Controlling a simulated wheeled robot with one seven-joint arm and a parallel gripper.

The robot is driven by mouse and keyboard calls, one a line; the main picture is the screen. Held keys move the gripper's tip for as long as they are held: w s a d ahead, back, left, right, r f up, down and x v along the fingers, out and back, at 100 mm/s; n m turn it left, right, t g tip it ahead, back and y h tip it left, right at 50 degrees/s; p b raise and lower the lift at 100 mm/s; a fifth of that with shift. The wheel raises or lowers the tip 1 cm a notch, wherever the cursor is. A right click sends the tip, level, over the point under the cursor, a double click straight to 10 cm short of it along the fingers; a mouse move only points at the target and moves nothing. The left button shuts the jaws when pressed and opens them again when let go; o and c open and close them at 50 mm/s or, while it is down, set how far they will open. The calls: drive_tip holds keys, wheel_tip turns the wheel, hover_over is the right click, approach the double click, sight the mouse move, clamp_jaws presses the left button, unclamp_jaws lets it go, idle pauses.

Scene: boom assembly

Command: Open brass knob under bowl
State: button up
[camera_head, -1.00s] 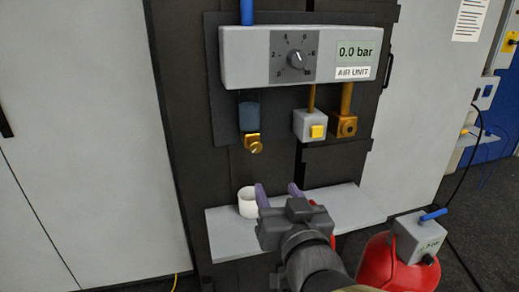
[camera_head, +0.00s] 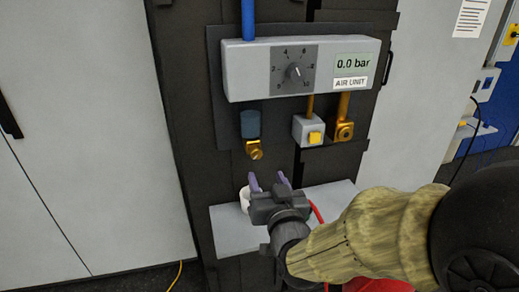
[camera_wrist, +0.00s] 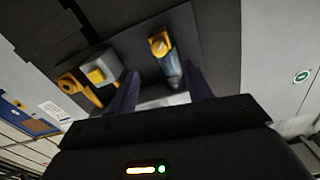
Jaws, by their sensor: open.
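The brass knob (camera_head: 255,150) hangs under a dark blue bowl (camera_head: 250,124), below the left part of the grey air unit (camera_head: 300,68). In the wrist view the knob (camera_wrist: 160,44) and the translucent blue bowl (camera_wrist: 173,70) show ahead, near the gap between the fingers. My gripper (camera_head: 268,181) is open and empty. In the head view its purple fingertips are just below the knob and slightly to its right, apart from it. The fingers (camera_wrist: 158,76) also show in the wrist view.
A white cup (camera_head: 244,196) stands on a grey shelf (camera_head: 232,236), partly hidden by my gripper. A grey box with a yellow button (camera_head: 315,137) and a brass fitting (camera_head: 343,131) hang to the knob's right. The display reads 0.0 bar.

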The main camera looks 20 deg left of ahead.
sight(257, 155)
drive_tip(key=p+x, duration=0.1)
drive_tip(key=x, duration=0.8)
drive_tip(key=shift+w+a, duration=0.2)
drive_tip(key=shift+w, duration=0.15)
drive_tip(key=c, duration=1)
